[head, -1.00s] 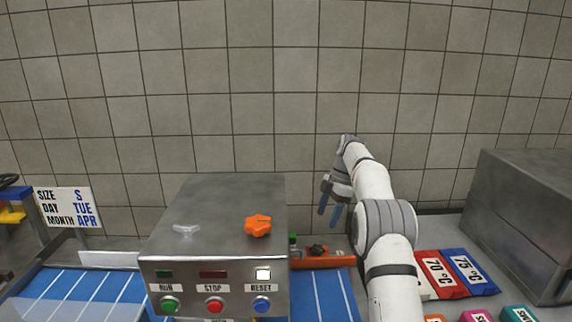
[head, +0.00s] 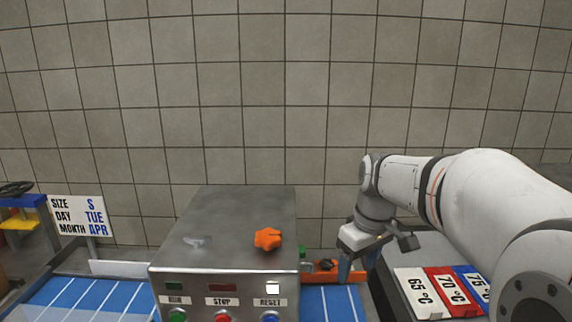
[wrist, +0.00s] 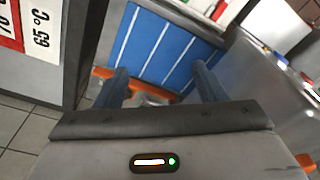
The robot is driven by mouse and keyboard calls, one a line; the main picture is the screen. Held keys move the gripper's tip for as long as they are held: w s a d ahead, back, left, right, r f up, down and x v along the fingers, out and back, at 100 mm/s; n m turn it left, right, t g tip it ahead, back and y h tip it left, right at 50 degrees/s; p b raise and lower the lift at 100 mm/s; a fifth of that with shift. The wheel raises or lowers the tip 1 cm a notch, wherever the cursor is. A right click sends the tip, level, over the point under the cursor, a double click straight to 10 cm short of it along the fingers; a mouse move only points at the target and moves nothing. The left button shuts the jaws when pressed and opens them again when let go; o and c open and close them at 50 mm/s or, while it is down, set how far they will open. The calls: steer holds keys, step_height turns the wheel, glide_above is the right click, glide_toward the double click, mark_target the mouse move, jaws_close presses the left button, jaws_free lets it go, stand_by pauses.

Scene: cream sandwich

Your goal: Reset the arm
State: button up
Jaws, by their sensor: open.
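My gripper (head: 356,266) is in the head view to the right of the metal control box, with its fingers pointing down near the orange bar. In the wrist view the two blue fingers of my gripper (wrist: 160,88) are wide apart with nothing held between them. Beyond them lie the blue striped conveyor (wrist: 165,45) and part of the orange bar (wrist: 103,72). My arm reaches in from the right side of the head view and bends down at the wrist.
The metal box (head: 235,225) carries an orange knob (head: 268,238) and run, stop and reset buttons; the white reset lamp (head: 272,287) looks lit. Temperature cards (head: 447,290) lie at the right below my arm. A size/day/month sign (head: 80,216) stands at the left. The tiled wall is behind.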

steer(key=s+f+m, duration=0.3)
steer(key=s, duration=0.5)
steer(key=s+f+m+t+h, duration=0.1)
steer(key=s+f+m, duration=0.2)
steer(key=s, duration=0.5)
steer(key=shift+s+d+f, duration=0.2)
steer(key=shift+f, duration=0.3)
steer(key=shift+c, duration=0.2)
